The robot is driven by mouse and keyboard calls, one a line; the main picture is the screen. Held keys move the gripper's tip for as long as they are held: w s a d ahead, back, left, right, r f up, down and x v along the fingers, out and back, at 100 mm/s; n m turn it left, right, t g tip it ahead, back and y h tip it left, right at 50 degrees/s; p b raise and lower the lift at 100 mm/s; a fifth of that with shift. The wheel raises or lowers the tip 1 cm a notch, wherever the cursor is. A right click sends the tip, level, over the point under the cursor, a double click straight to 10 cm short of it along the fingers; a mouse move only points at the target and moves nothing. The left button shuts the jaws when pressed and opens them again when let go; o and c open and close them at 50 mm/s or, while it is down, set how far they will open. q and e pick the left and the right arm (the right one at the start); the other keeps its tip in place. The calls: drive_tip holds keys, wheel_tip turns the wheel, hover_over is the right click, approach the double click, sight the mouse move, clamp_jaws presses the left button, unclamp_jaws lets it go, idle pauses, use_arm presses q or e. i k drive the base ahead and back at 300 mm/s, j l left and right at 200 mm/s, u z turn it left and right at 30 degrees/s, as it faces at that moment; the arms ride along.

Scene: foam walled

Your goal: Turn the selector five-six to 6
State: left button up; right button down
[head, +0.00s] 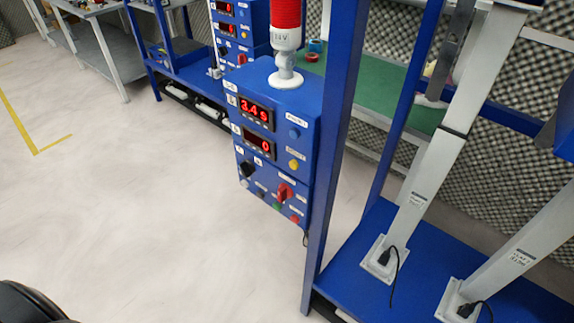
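A blue control box (277,130) with a red display reading about 3.4s and a second showing 0 stands in the middle of the head view. A black knob (247,170) sits on the left of its front face, below the displays. A red knob (285,191) sits lower right. The labels are too small to read, so I cannot tell which knob is the selector five-six or where it points. Neither gripper shows; only a dark rounded part, probably mine, cuts into the lower left corner.
A red and white signal lamp (287,38) stands on the box. A blue post (335,140) rises just right of it, with a blue shelf (350,255) and white posts beyond. A second blue box (228,30) stands behind. The pale floor (130,210) at left is clear.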

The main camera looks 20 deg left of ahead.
sight(246, 167)
drive_tip(key=j+z, duration=1.05)
drive_tip(key=i+l, duration=0.05)
drive_tip(key=l, duration=0.05)
